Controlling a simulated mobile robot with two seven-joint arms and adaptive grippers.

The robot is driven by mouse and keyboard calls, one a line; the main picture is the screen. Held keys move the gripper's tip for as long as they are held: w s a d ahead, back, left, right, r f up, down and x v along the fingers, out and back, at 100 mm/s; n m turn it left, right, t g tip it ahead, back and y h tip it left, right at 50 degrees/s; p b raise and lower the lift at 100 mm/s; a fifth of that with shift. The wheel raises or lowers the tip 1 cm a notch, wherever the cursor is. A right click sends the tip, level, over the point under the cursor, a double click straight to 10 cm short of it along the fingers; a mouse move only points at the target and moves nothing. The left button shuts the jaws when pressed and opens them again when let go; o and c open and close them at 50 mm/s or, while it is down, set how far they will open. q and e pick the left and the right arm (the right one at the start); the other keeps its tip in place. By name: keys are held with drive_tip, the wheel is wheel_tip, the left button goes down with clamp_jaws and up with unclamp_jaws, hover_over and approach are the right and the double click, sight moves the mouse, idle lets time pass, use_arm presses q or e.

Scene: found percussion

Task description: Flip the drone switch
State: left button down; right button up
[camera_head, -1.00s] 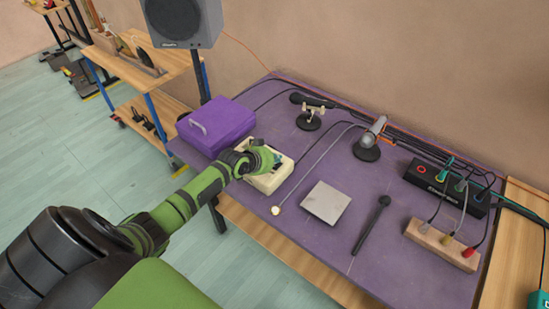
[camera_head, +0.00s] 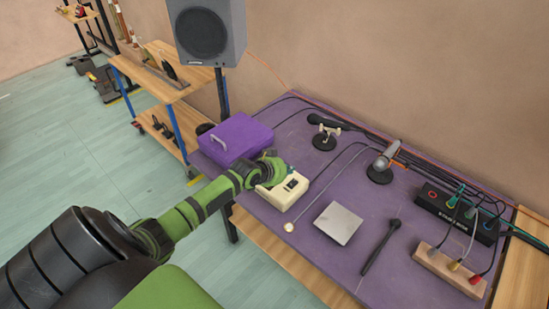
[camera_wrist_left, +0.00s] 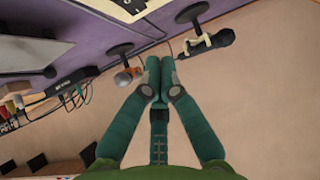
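A cream box (camera_head: 281,196) with a dark switch (camera_head: 291,184) on its top sits at the table's near left edge; I take it to be the drone switch. My left gripper (camera_head: 289,170) is by the box's back side, partly in front of it, with the fingers mostly hidden behind the green wrist in the head view. In the left wrist view the teal fingers (camera_wrist_left: 159,72) are together and empty. Part of a cream box with a dark patch (camera_wrist_left: 127,5) shows at that view's top edge, apart from the fingertips. My right gripper is not in view.
A purple case (camera_head: 236,138) stands left of the box. Microphones on stands (camera_head: 380,168), a square metal plate (camera_head: 338,223), a dark stick-like microphone (camera_head: 380,247), a black power strip (camera_head: 458,215) and a wooden jack block (camera_head: 450,270) lie rightward. A speaker (camera_head: 207,33) stands behind.

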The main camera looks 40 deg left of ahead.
use_arm(q)
drive_tip(key=v, duration=0.8)
drive_tip(key=shift+r+b, duration=0.45)
drive_tip(key=shift+r, duration=0.1)
drive_tip(key=shift+w+d, duration=0.1)
